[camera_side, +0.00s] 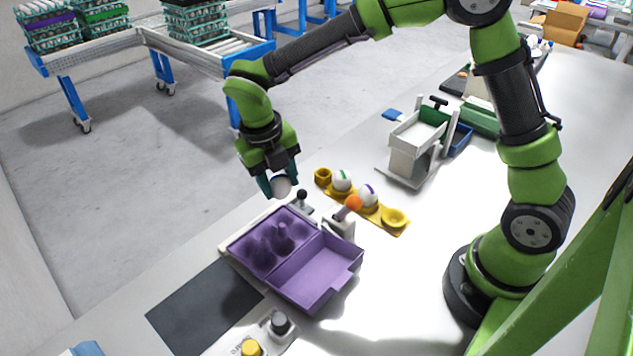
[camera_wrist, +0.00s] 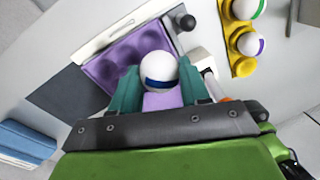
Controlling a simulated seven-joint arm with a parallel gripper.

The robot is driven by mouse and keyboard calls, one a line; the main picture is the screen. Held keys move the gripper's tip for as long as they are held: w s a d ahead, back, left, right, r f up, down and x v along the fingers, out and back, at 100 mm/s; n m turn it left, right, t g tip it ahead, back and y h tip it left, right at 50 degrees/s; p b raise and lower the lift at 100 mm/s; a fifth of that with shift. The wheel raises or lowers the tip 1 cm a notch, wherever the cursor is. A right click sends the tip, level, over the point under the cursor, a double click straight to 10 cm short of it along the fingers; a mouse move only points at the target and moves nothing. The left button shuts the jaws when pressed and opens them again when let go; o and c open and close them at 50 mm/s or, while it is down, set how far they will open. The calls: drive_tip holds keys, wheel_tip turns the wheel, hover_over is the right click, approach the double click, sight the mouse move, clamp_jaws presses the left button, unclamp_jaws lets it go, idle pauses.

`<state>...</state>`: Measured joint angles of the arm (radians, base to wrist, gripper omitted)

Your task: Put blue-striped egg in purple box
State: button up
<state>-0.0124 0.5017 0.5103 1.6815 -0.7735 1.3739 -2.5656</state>
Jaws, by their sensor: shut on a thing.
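My gripper (camera_side: 281,187) is shut on the blue-striped egg (camera_wrist: 159,72), a white egg with a dark blue band seen in the wrist view. In the side view the egg (camera_side: 281,186) hangs between the fingertips, above the far edge of the purple box. The purple box (camera_side: 313,281) lies open on the table, below the gripper and nearer the camera. Its cupped half is on the left and its flat, shallow half is on the right. In the wrist view, part of the purple box (camera_wrist: 103,70) shows behind the egg and gripper.
A yellow holder (camera_side: 393,218) beside the box carries a green-striped egg (camera_side: 342,180) and a purple-striped egg (camera_side: 368,195). A dark knob (camera_side: 302,195) and an orange-tipped part (camera_side: 353,203) stand by the box. A dark mat (camera_side: 205,308) lies left of it.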

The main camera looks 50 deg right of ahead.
drive_tip(key=shift+f, duration=3.85)
drive_tip(key=shift+f, duration=0.25)
drive_tip(key=o, duration=0.7)
drive_tip(key=shift+o, duration=0.2)
wheel_tip(320, 180, up, 17)
drive_tip(key=a, duration=0.2)
drive_tip(key=shift+w+a+f, duration=0.15)
drive_tip(key=shift+w+a, duration=0.15)
drive_tip(key=shift+w, duration=0.15)
